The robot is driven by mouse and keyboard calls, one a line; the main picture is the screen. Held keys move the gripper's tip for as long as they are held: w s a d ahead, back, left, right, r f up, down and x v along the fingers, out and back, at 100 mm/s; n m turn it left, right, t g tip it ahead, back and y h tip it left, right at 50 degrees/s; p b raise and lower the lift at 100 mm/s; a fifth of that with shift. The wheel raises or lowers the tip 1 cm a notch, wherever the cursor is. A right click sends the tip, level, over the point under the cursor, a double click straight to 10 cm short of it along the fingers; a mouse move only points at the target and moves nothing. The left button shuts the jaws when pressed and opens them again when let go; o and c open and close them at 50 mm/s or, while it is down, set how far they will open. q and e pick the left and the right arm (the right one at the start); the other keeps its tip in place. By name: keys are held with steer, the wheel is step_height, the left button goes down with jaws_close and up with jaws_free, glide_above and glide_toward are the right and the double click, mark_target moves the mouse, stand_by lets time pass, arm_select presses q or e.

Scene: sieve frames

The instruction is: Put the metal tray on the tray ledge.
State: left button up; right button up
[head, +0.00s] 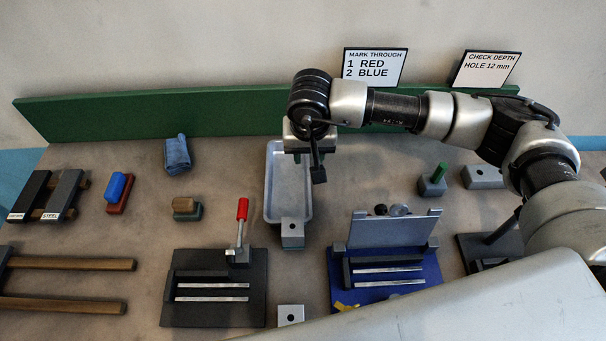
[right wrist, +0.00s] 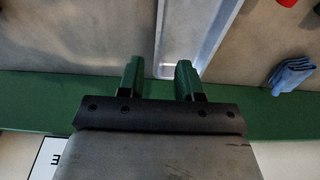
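The metal tray (head: 288,200) is a shallow, pale grey rectangular tray lying lengthwise on the table in the middle of the head view. In the right wrist view the tray (right wrist: 196,28) runs away from the gripper, its long rim near the gap between the fingers. My right gripper (head: 302,153) is over the tray's far end in the head view. Its two green fingers (right wrist: 159,68) stand apart with a gap between them; I cannot tell whether they touch the rim. My left gripper is not in view. I cannot make out which part is the tray ledge.
A green board (head: 180,114) runs along the back. A dark fixture with a red-handled clamp (head: 242,218) and a blue-based fixture (head: 400,287) stand in front. Two wooden rails (head: 70,263) lie at left. A blue cloth (head: 177,155) lies left of the tray.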

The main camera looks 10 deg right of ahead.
glide_above(307, 176)
steer(key=f, duration=0.2)
steer(key=s+f+p, duration=0.1)
steer(key=f, duration=0.1)
steer(key=shift+f, duration=0.4)
steer(key=f, duration=0.1)
steer(key=f+p, duration=0.2)
steer(key=shift+w+f, duration=0.3)
steer(key=shift+f, duration=0.55)
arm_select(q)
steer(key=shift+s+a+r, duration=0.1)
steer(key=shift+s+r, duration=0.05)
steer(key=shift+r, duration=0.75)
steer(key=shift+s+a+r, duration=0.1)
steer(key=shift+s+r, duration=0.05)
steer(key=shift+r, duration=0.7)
arm_select(e)
jaws_close()
steer(key=shift+r, duration=0.1)
